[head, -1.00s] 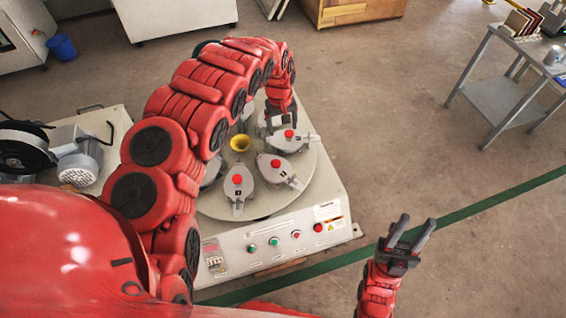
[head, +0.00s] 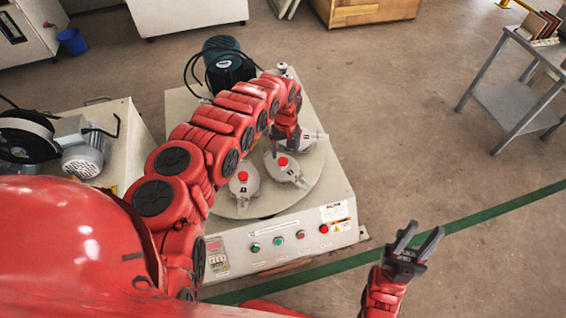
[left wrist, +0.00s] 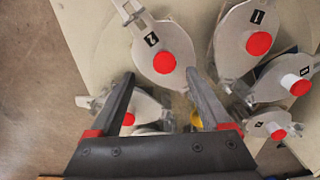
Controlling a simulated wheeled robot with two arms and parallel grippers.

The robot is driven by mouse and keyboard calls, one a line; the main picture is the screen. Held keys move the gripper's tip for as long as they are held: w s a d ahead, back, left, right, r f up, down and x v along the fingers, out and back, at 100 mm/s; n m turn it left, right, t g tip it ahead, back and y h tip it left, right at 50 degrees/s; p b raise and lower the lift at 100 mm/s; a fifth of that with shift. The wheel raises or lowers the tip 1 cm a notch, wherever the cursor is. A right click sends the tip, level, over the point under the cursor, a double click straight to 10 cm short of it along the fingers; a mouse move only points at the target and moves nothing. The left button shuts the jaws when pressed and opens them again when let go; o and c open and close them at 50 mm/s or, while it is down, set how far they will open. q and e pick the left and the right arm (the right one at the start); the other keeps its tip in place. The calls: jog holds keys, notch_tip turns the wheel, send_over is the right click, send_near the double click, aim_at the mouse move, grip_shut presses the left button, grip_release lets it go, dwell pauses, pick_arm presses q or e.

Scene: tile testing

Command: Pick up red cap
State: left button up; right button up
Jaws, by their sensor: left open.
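In the head view, red caps (head: 243,176) sit on grey metal holders on the round turntable (head: 238,207); another red cap (head: 282,160) is beside it. My left gripper (head: 285,148) points down over the turntable's right part, partly hidden by its own arm. In the left wrist view, the left gripper (left wrist: 160,76) is open and empty. A red cap (left wrist: 164,62) on the holder marked 2 lies between and just past its fingertips; I cannot tell the height gap. My right gripper (head: 412,246) is open and empty, right of the machine.
Other red caps, one on the holder marked 1 (left wrist: 258,43), surround the left gripper closely. A yellow cup (left wrist: 195,118) shows behind the right finger. A green motor (head: 229,66) stands at the machine's back. A metal cart (head: 510,100) stands far right, with open floor before it.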

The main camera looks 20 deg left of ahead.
aim_at(283, 161)
pick_arm(q)
jog(key=f, duration=0.1)
jog(key=f+b, duration=0.1)
jog(key=f, duration=0.1)
jog(key=f+b, duration=0.1)
jog(key=f, duration=0.1)
jog(key=shift+s+a+f, duration=0.1)
jog(key=shift+a, duration=0.3)
grip_shut()
